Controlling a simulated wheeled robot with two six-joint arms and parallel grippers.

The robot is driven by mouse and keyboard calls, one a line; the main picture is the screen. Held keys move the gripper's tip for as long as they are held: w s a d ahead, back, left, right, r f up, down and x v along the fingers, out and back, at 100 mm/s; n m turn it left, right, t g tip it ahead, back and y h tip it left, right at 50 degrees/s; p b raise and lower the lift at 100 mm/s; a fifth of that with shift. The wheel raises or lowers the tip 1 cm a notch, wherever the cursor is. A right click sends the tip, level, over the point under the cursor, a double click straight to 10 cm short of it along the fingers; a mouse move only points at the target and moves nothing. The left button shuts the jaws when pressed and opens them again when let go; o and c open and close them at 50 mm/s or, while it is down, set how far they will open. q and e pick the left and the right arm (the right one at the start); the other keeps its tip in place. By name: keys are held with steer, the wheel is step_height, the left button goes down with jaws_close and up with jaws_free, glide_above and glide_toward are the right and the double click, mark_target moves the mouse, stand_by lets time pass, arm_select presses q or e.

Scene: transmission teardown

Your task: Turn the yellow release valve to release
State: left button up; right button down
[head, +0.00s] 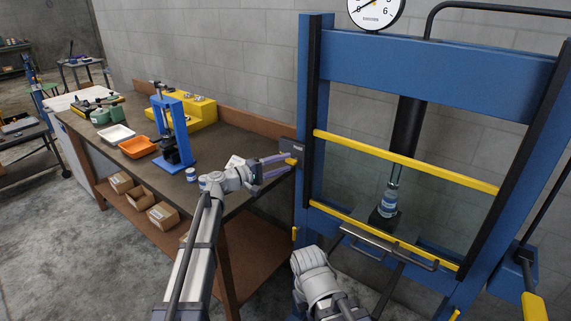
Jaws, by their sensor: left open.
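The yellow release valve (291,161) is a small yellow piece by a dark plate on the left post of the blue press (430,65). My left gripper (286,163) has its purple fingers open, with the tips at the valve, one above and one below it. Whether the fingers touch the valve is too small to tell. The valve's angle is partly hidden by the fingers. My right arm shows at the bottom middle, but its gripper is not in view.
The press has a guard with yellow bars (405,160); a blue-and-white cylindrical part (388,200) stands under its dark ram (407,135). A gauge (375,10) is above. The brown workbench (225,145) on the left carries a small blue press (175,130), an orange tray (138,147) and a white tray (115,135).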

arm_select(q)
steer(key=v, duration=0.6)
steer(key=shift+a, duration=0.25)
steer(key=shift+s, duration=0.15)
steer(key=s+d+f+m+g+y+p, duration=0.1)
steer(key=s+d+f+m+g+y, duration=0.2)
steer(key=s, duration=0.4)
steer(key=s+d+f+m+g+y+p, duration=0.1)
steer(key=s+d+f+g, duration=0.1)
steer(key=s+d+f, duration=0.35)
steer(key=s+d+f+m+g+y, duration=0.25)
steer(key=s+f, duration=0.25)
steer(key=s, duration=0.3)
steer(key=s+a+f+m+g+y+p, duration=0.1)
steer(key=s+a+f+m+y, duration=0.1)
steer(key=s+a+y, duration=0.2)
steer(key=s+a+f+m+g+y+p, duration=0.1)
steer(key=s+a+y, duration=0.3)
steer(key=s, duration=0.7)
steer(key=shift+a+f+m+y, duration=0.15)
steer(key=shift+f+m+y, duration=0.2)
steer(key=shift+f+y, duration=0.5)
steer(key=shift+s+r, duration=0.15)
